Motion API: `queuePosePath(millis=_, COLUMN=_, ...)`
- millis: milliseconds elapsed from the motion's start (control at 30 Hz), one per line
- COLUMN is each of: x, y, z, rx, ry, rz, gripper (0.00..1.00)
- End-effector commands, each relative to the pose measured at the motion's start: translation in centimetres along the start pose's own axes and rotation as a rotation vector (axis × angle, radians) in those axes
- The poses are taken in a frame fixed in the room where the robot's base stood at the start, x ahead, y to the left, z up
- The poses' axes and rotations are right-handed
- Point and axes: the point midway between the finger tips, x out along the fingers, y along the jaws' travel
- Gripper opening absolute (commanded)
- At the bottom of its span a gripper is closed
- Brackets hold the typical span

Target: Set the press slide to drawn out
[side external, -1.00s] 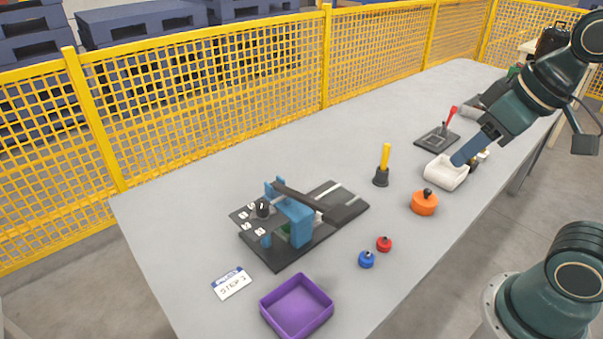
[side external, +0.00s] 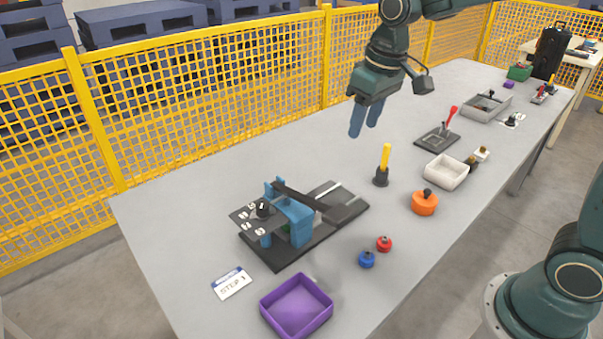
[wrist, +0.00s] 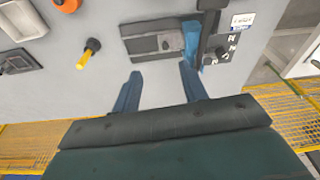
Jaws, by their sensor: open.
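The press (side external: 290,222) is a blue frame on a black base, with a long dark lever across its top and a dial plate at its left. A dark block that looks like the press slide (side external: 346,211) sits on the base's right part beside pale rails. In the wrist view the base (wrist: 140,46) lies beyond my fingertips, with the blue frame (wrist: 193,50) to its right. My gripper (side external: 364,125) is open and empty, high above the table behind the press. Its two blue fingers also show in the wrist view (wrist: 160,78). The frame and lever hide part of the slide track.
A yellow-handled tool (side external: 384,165) stands right of the press. An orange knobbed part (side external: 424,203), red knob (side external: 384,243), blue knob (side external: 366,259) and purple tray (side external: 328,320) lie nearby. A yellow fence (side external: 210,105) runs behind.

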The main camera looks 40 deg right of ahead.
Motion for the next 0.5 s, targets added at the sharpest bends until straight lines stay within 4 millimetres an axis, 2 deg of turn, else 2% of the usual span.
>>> queuePosePath(millis=200, x=4.1, y=0.0, z=-3.6, rx=-0.019, ry=-0.067, rz=-0.011, gripper=0.43)
queuePosePath(millis=500, x=10.2, y=0.0, z=-7.3, rx=-0.042, ry=-0.147, rz=-0.026, gripper=0.43)
